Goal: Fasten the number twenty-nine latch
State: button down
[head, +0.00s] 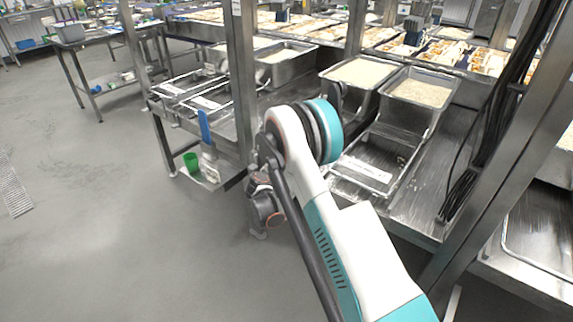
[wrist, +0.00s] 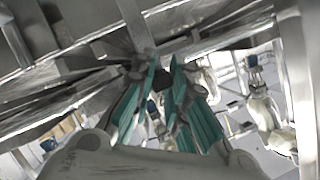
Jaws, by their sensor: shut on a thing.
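In the wrist view, my gripper (wrist: 162,82) has its teal fingers pointing up toward the underside of a metal frame. The fingers are shut on a small dark part (wrist: 158,85) at their tips. Most of that part is hidden by the fingers, and I cannot tell whether it is the latch. No number twenty-nine can be read in either view. In the head view, my arm reaches down toward the lower front of the steel bench (head: 227,187), and my fingers are hidden there.
Metal bars (wrist: 60,65) cross close above the fingers. In the head view, a steel post (head: 243,75) stands just beyond my arm. Rice trays (head: 420,90) stand behind.

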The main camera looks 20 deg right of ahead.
jog(key=shift+d, duration=0.35)
jog(key=c, duration=1.7)
grip_release()
jog(key=shift+o, duration=0.7)
jog(key=shift+d+f, duration=0.1)
jog(key=shift+f, duration=0.05)
jog(key=shift+a, duration=0.2)
jog(key=shift+s+a, duration=0.2)
jog(key=shift+a, duration=0.05)
jog(key=v, duration=1.1)
jog(key=shift+s, duration=0.1)
jog(key=shift+r, duration=0.25)
